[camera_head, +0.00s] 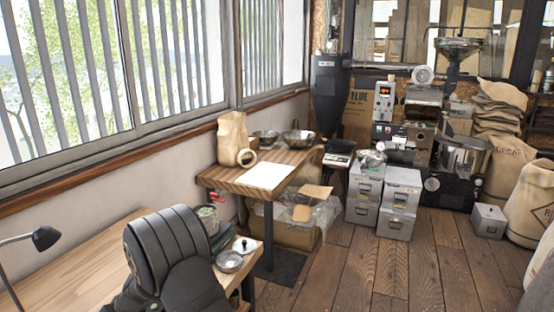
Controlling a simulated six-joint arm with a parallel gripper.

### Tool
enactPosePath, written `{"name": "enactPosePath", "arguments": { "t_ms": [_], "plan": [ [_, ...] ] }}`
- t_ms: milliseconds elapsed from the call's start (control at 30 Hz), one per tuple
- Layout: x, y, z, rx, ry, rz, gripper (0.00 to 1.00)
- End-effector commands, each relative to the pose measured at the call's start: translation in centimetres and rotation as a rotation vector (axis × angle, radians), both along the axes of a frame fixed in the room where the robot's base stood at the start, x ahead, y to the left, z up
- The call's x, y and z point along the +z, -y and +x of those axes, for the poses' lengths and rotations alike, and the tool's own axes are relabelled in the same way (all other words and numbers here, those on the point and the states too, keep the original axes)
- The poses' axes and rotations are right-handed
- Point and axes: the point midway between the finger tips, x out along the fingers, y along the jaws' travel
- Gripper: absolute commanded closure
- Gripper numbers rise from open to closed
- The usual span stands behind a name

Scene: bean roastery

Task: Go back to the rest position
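My gripper does not show in the camera_head view, so I cannot see whether it is open or holds anything. A large black ribbed form rises from the bottom edge, left of the middle; I cannot tell whether it is part of my arm. It hides part of the near wooden table (75,268). On that table's right end are a small metal bowl (229,262), a tray with a dark-knobbed object, and a jar (208,216) with greenish contents.
A second wooden table (222,178) holds a paper bag (232,138), bowls and a white sheet (266,175). Metal drawer cabinets (399,203), roasting machines and sacks (533,200) stand farther back. A black lamp (44,238) is at left. The plank floor (400,275) is clear at lower right.

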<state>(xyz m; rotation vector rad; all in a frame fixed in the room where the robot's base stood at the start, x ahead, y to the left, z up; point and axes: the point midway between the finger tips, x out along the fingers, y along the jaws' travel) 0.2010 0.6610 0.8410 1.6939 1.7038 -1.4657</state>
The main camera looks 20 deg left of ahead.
Motion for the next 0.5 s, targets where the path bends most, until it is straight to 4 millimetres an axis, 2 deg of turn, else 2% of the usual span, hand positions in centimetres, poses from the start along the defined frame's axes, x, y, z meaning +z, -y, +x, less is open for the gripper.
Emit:
{"name": "enactPosePath", "arguments": {
  "t_ms": [33, 200, 500],
  "plan": [
    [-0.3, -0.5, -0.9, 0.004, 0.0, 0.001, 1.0],
    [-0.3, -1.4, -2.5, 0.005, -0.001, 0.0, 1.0],
    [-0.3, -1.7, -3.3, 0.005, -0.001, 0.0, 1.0]
  ]
}}
